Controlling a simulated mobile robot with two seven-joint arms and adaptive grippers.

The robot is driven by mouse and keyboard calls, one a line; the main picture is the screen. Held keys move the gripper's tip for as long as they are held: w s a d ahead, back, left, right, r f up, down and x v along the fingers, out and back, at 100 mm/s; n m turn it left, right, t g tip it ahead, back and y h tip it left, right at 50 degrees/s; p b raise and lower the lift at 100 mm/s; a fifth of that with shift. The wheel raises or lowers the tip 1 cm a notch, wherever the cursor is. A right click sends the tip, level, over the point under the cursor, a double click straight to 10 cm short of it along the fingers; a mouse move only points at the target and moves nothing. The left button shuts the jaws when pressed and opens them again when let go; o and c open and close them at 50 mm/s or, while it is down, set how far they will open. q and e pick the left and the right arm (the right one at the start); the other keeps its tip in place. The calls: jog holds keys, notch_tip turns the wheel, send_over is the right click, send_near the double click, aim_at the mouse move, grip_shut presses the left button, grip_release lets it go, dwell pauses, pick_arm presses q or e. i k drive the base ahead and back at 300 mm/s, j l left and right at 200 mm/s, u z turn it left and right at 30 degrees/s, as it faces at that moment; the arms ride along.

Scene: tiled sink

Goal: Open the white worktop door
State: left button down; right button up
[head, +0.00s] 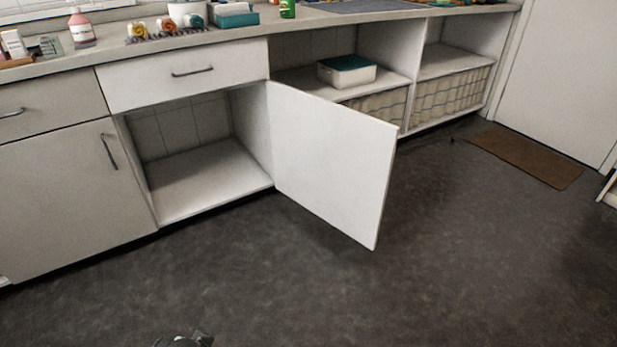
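The white worktop door (332,165) stands wide open, swung out to the right from the lower cabinet (205,185). Its free edge juts out over the dark floor, and no handle shows on the face I see. The cabinet behind it is empty, with a bare white bottom and a tiled back wall. A small dark part of a gripper, which looks like my left one (184,341), shows at the bottom edge, well apart from the door. Its fingers are mostly cut off, so its opening is unclear. My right gripper is out of view.
A closed drawer (185,75) sits above the open cabinet, and a closed door (65,195) is to its left. A brown mat (525,156) lies far right. The front floor is clear.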

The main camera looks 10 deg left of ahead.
aim_at(335, 161)
jog(key=i+l, duration=0.15)
jog(key=l, duration=0.2)
jog(key=i+l+u, duration=0.1)
jog(key=l, duration=0.3)
jog(key=i+l, duration=0.2)
jog(key=l, duration=0.15)
jog(key=i+l+u, duration=0.1)
jog(key=l, duration=0.3)
jog(key=i+l, duration=0.15)
jog(key=l, duration=0.2)
jog(key=i+l, duration=0.15)
jog(key=l, duration=0.25)
jog(key=i+l+u, duration=0.1)
jog(key=l, duration=0.3)
